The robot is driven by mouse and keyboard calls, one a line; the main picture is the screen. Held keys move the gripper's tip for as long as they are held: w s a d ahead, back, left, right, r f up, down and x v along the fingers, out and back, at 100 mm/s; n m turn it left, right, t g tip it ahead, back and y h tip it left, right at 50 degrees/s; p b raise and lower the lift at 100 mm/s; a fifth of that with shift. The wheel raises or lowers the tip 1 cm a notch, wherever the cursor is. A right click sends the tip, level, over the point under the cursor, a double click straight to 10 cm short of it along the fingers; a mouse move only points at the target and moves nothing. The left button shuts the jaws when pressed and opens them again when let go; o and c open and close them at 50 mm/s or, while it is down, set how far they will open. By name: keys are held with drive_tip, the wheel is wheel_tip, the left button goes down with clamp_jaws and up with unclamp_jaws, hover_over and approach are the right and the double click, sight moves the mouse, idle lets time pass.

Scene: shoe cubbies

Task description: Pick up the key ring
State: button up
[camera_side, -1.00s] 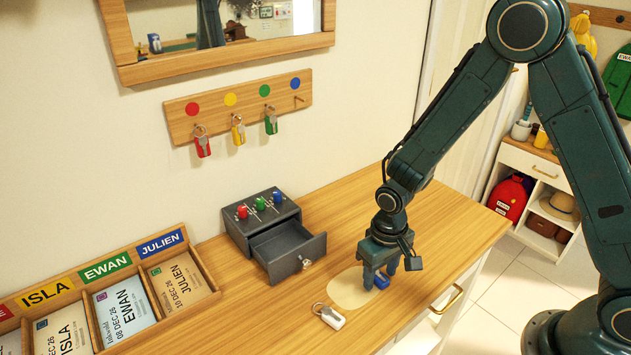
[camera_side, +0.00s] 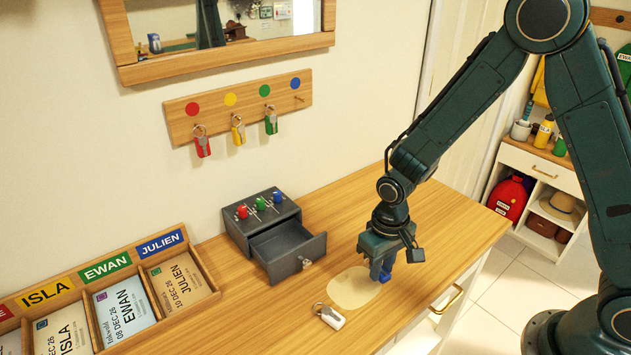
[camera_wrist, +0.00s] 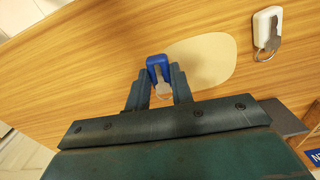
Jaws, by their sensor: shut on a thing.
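My gripper (camera_side: 382,264) is shut on a blue key ring (camera_side: 385,276), just above the wooden counter at the right edge of a pale oval mat (camera_side: 352,290). In the wrist view the blue fob (camera_wrist: 157,64) is between my fingertips (camera_wrist: 160,78), with its key and metal ring hanging toward the palm. A white key ring (camera_side: 332,318) lies on the counter in front of the mat. It also shows at upper right in the wrist view (camera_wrist: 267,30). My fingers partly hide the blue fob in the side view.
A rack (camera_side: 238,106) on the wall holds red, yellow and green key rings under matching dots; its blue-dot peg is bare. A grey box (camera_side: 262,216) with an open drawer (camera_side: 290,250) stands left of the gripper. A card tray (camera_side: 205,270) stands at far left.

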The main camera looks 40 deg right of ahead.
wheel_tip(320, 180, up, 18)
idle(0.6)
drive_tip(key=shift+w, duration=0.1)
idle(0.6)
drive_tip(key=w+d+f+m+t+h, duration=0.1)
drive_tip(key=w+d+f+t+h, duration=0.15)
drive_tip(key=w+t, duration=0.85)
drive_tip(key=w+r+n+t+y, duration=0.1)
drive_tip(key=w+r+t+y, duration=0.1)
drive_tip(key=w+r+t, duration=0.5)
drive_tip(key=shift+w+d+n, duration=0.3)
drive_tip(key=shift+w+n, duration=0.1)
drive_tip(key=shift+w, duration=0.55)
drive_tip(key=shift+w+y, duration=0.2)
drive_tip(key=shift+y, duration=0.05)
